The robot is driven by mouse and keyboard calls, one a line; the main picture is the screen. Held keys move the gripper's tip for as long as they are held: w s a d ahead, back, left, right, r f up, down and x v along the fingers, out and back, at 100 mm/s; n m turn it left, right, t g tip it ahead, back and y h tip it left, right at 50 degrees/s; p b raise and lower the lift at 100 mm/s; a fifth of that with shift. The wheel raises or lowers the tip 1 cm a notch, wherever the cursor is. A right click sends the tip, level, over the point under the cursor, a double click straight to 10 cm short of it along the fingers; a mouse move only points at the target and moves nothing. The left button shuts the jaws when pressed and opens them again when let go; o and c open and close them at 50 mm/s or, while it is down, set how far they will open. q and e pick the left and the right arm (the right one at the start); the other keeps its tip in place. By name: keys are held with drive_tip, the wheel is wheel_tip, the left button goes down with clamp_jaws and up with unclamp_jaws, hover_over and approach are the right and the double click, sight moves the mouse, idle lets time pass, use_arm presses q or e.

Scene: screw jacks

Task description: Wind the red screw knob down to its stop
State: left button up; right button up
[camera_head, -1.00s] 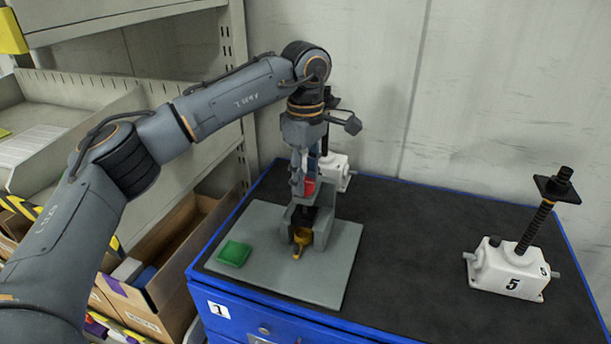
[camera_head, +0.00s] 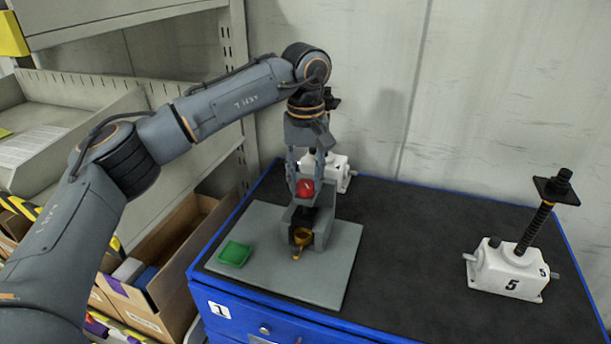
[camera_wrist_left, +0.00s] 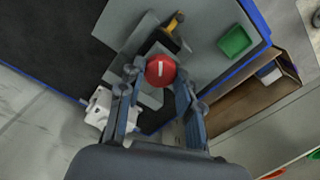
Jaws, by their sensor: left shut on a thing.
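The red screw knob (camera_head: 306,187) sits on top of a grey fixture (camera_head: 325,225) that stands on a grey base plate (camera_head: 345,260). In the left wrist view the round red knob (camera_wrist_left: 160,69) shows a white line mark on its face. My left gripper (camera_head: 307,178) points down from above and is shut on the knob, with its fingers (camera_wrist_left: 158,80) on either side of it. A yellow-orange part (camera_head: 302,238) shows at the front of the fixture, below the knob. The screw under the knob is mostly hidden. My right gripper is not in view.
A green tray (camera_head: 235,253) lies on the plate, left of the fixture. A white screw jack (camera_head: 338,170) stands behind the gripper. Another white jack (camera_head: 510,268), marked 5, stands at the right. The dark bench top (camera_head: 420,240) between is clear. Shelving and boxes are at left.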

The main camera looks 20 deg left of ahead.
use_arm(q)
drive_tip(key=shift+w+r+m, duration=0.1)
drive_tip(key=shift+r+m, duration=0.2)
drive_tip(key=shift+m, duration=0.6)
drive_tip(key=o, duration=1.1)
drive_tip(key=shift+o, duration=0.2)
drive_tip(key=shift+f, duration=0.15)
wheel_tip(320, 180, up, 12)
